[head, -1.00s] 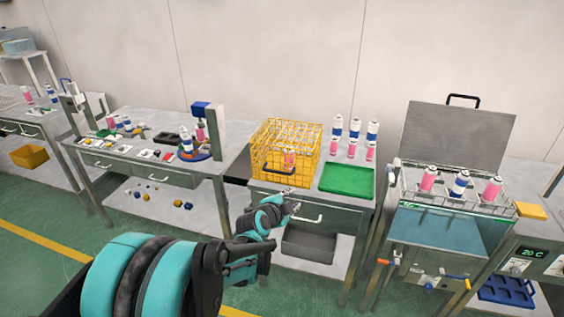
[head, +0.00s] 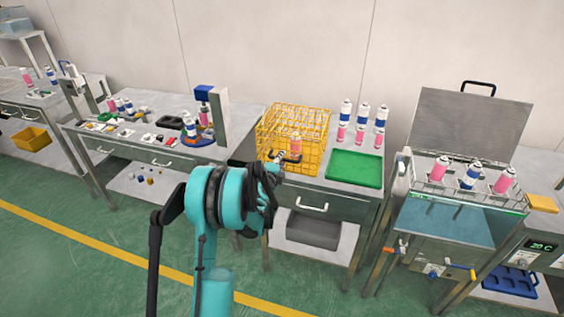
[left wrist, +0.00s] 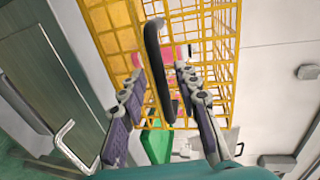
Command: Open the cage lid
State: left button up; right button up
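The yellow wire cage (head: 310,120) stands on the middle table, and its lid looks closed. A black handle (head: 292,158) sits on the cage's front side. A pink-and-white can (head: 295,142) shows through the wires. My left gripper (head: 279,167) is at the cage's front, close to the handle. In the left wrist view the fingers of the left gripper (left wrist: 158,72) are apart, with the black handle (left wrist: 153,55) between them and a gap showing to the fingers. The yellow cage (left wrist: 205,35) lies behind. My right gripper is not in view.
A green tray (head: 355,168) lies right of the cage, with several cans (head: 362,120) behind it. A metal water bath (head: 445,220) with a raised lid stands further right. A blue-topped press (head: 210,115) stands left.

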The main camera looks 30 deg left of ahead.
pick_arm(q)
jog(key=shift+w, duration=0.4)
grip_shut()
